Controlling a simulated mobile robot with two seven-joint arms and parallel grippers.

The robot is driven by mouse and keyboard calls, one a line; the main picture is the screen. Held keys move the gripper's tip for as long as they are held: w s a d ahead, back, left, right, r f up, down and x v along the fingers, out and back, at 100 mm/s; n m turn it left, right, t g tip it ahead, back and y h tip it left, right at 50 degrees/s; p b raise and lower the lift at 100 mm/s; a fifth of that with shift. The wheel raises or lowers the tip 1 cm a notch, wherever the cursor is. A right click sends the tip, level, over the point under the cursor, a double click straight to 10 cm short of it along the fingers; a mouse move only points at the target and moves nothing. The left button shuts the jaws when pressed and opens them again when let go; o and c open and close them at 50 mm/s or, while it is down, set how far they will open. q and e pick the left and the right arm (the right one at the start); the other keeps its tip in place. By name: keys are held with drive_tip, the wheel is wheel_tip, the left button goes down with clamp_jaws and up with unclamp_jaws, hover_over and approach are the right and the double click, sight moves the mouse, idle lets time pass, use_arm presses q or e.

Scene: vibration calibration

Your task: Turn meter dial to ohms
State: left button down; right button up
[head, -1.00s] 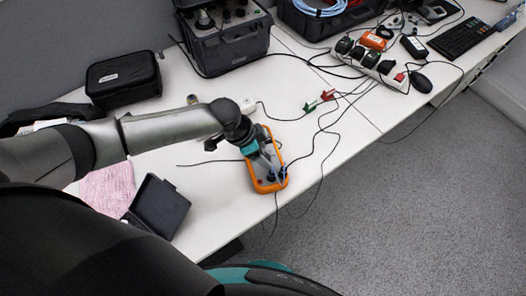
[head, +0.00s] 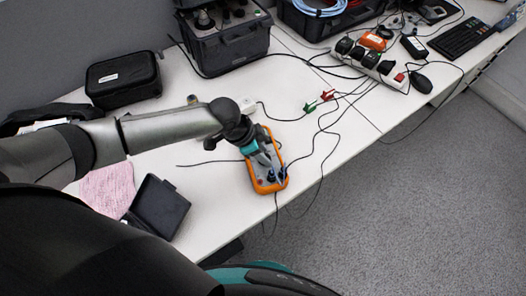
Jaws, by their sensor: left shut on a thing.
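The orange-edged meter (head: 281,186) lies on the white table near its front edge. My left gripper (head: 271,174) reaches down over the meter from the upper left, with its fingers at the meter's lower face. It is shut on the meter's dial, which the fingers mostly hide. The dial's markings and pointer are too small to read. Thin black test leads run from the meter across the table. My right gripper is not in view.
A black case (head: 122,80), a pink cloth (head: 107,187) and a small open black box (head: 158,206) are on the left. Red and green clips (head: 311,107) and a power strip (head: 369,62) lie to the right. Cables cross the table beside the meter.

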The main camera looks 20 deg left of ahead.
use_arm(q)
drive_tip(key=m+g+b, duration=0.1)
drive_tip(key=m, duration=0.2)
drive_tip(key=shift+w+h, duration=0.1)
drive_tip(key=shift+h, duration=0.2)
drive_tip(key=shift+m+g+b, duration=0.9)
drive_tip(key=shift+m+b, duration=0.3)
drive_tip(key=shift+m, duration=1.1)
drive_tip(key=shift+c, duration=2.1)
unclamp_jaws()
drive_tip(key=p+v, duration=0.2)
drive_tip(key=v, duration=1.3)
drive_tip(key=shift+a+p, duration=0.25)
drive_tip(key=shift+p, duration=0.05)
